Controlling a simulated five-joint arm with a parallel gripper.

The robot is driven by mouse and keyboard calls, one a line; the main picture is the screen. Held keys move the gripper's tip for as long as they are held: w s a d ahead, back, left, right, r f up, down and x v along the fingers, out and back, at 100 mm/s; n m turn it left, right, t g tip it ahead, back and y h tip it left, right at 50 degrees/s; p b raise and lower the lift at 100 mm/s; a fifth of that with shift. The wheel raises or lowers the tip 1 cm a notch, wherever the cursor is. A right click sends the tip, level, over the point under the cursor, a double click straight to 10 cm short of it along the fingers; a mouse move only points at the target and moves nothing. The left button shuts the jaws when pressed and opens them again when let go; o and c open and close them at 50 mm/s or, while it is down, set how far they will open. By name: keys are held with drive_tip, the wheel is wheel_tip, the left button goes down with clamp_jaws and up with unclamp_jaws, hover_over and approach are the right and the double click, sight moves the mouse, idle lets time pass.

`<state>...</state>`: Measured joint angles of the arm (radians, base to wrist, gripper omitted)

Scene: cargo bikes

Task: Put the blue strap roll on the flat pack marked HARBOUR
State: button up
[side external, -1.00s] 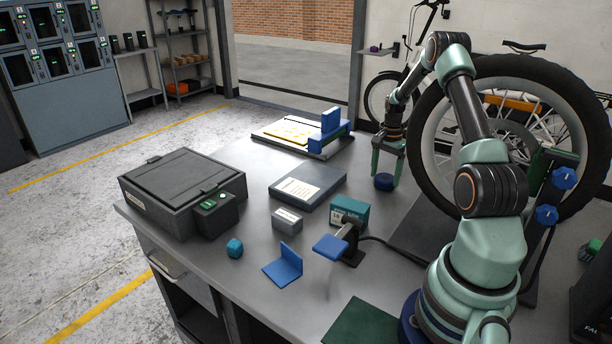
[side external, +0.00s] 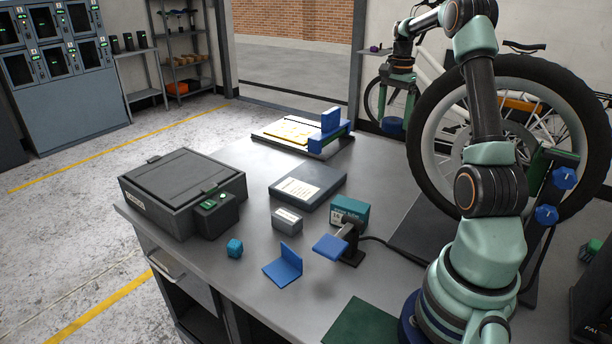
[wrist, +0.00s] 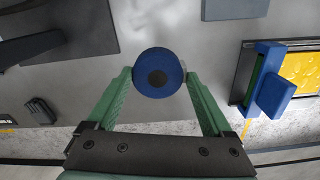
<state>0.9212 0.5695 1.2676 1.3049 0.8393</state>
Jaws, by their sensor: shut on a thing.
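The blue strap roll (side external: 392,127) is held in my gripper (side external: 398,112), well above the back right of the bench. In the wrist view the round roll (wrist: 158,60) with its dark centre sits between the two green fingertips (wrist: 158,80). A dark grey flat pack (side external: 325,178) with a white label lies on the bench, left of and below my gripper in the side view. Its top looks bare apart from the label. The label's writing is too small to read, so I cannot confirm HARBOUR.
A black lidded case (side external: 180,180) stands at the left. A grey block (side external: 287,220), teal box (side external: 349,210), blue bracket (side external: 284,267) and teal-blue block (side external: 235,248) are in front. A yellow-topped board (side external: 290,130) with a blue clamp lies behind. A bike wheel (side external: 550,105) stands right.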

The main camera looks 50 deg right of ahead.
drive_tip(key=shift+r, duration=0.55)
drive_tip(key=w+a+r, duration=0.2)
drive_tip(key=w+a, duration=0.4)
drive_tip(key=w, duration=0.2)
drive_tip(key=r, duration=0.1)
hover_over(317, 182)
wheel_tip(317, 182, down, 14)
drive_tip(key=shift+a+f, duration=0.1)
drive_tip(key=shift+f, duration=2.55)
drive_tip(key=shift+f, duration=0.1)
drive_tip(key=o, duration=1.2)
